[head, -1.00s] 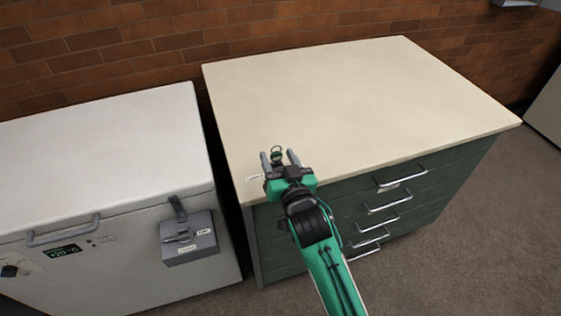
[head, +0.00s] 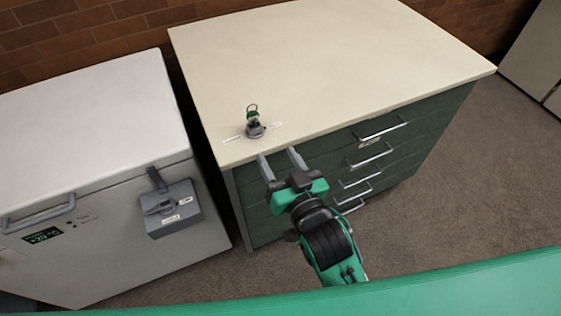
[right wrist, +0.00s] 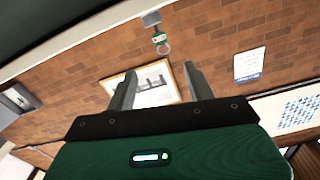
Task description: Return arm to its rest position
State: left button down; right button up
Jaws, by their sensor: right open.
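My right gripper (head: 278,156) is open and empty, with its two grey fingers apart just in front of the cabinet top's near edge. A small key with a green tag and ring (head: 253,117) stands upright in a dark round base (head: 255,130) near the front left corner of the cabinet top (head: 330,70). The fingers are apart from it. In the right wrist view the fingers (right wrist: 158,85) frame empty space, and the green-tagged key (right wrist: 159,40) shows beyond them, upside down. My left gripper is not in view.
The green drawer cabinet has several metal handles (head: 370,153) on its front. A white chest freezer (head: 90,90) with a grey latch box (head: 170,208) stands to the left, across a narrow gap. Carpet (head: 460,185) is free at the right.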

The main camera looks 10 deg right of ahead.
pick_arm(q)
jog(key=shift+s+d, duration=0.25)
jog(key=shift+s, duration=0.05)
